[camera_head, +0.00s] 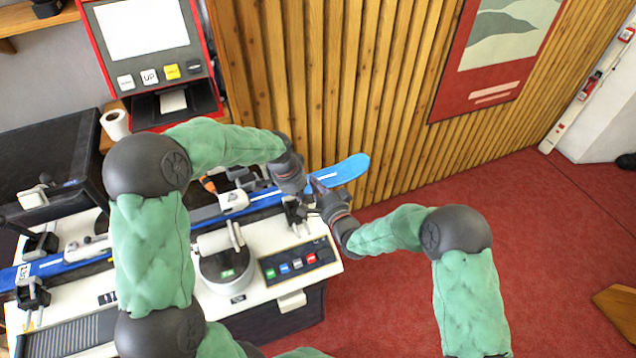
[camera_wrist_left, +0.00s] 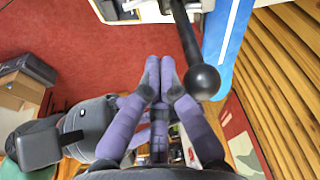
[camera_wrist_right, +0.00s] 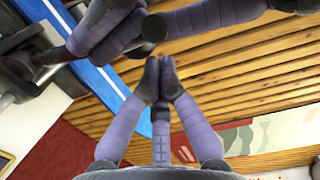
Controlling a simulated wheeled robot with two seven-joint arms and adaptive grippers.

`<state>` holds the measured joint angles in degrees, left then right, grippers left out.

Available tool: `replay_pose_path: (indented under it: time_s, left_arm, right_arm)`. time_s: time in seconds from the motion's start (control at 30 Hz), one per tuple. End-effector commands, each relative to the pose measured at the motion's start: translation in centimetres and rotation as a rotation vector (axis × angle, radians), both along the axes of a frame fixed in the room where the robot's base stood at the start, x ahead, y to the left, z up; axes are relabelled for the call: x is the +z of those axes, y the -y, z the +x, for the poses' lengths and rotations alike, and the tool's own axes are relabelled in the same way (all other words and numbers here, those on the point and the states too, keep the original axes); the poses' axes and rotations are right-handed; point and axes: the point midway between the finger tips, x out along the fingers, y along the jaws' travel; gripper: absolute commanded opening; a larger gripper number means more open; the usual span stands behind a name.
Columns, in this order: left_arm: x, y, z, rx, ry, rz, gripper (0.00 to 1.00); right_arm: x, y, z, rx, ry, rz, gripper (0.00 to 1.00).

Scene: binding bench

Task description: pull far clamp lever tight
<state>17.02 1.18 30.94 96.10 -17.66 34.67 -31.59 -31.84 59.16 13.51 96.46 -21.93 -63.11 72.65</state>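The blue ski (camera_head: 345,171) lies along the bench, held in clamps. A clamp (camera_head: 295,213) stands near its right end. In the left wrist view a dark lever with a black ball knob (camera_wrist_left: 201,82) passes just right of my left fingertips. My left gripper (camera_wrist_left: 158,62) has its fingers together, beside the lever with nothing visible between them. My right gripper (camera_wrist_right: 157,62) also has its fingers together and looks empty. In the head view my right gripper (camera_head: 317,184) is close to the left one, near the ski's tip. The left fingertips are mostly hidden there.
The bench holds a round unit with a roller (camera_head: 225,268) and a button panel (camera_head: 297,262). A red-framed screen machine (camera_head: 150,50) stands behind. The slatted wooden wall (camera_head: 400,80) is close beyond the ski tip. Red floor (camera_head: 540,250) is open at right.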

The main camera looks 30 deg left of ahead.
Motion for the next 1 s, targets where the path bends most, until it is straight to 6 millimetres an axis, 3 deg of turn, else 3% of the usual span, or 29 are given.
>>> replay_pose_path:
  time_s: [0.07, 0.3, 0.73, 1.0]
  left_arm:
    - [0.0, 0.0, 0.0, 0.0, 0.0, 0.0, 0.0]
    - [0.0, 0.0, 0.0, 0.0, 0.0, 0.0, 0.59]
    - [0.4, 0.0, 0.0, 0.0, 0.002, 0.0, 0.59]
    - [3.6, -0.3, -0.8, -0.001, 0.004, 0.001, 0.59]
  right_arm:
    - [-0.2, 0.0, -0.1, 0.002, -0.003, -0.003, 0.0]
    - [-0.2, 0.0, -0.1, 0.002, -0.003, -0.003, 0.0]
    - [-0.2, 0.0, -0.2, 0.003, -0.004, -0.003, 0.0]
    - [-0.3, 0.0, -0.2, 0.003, -0.004, -0.004, 0.0]
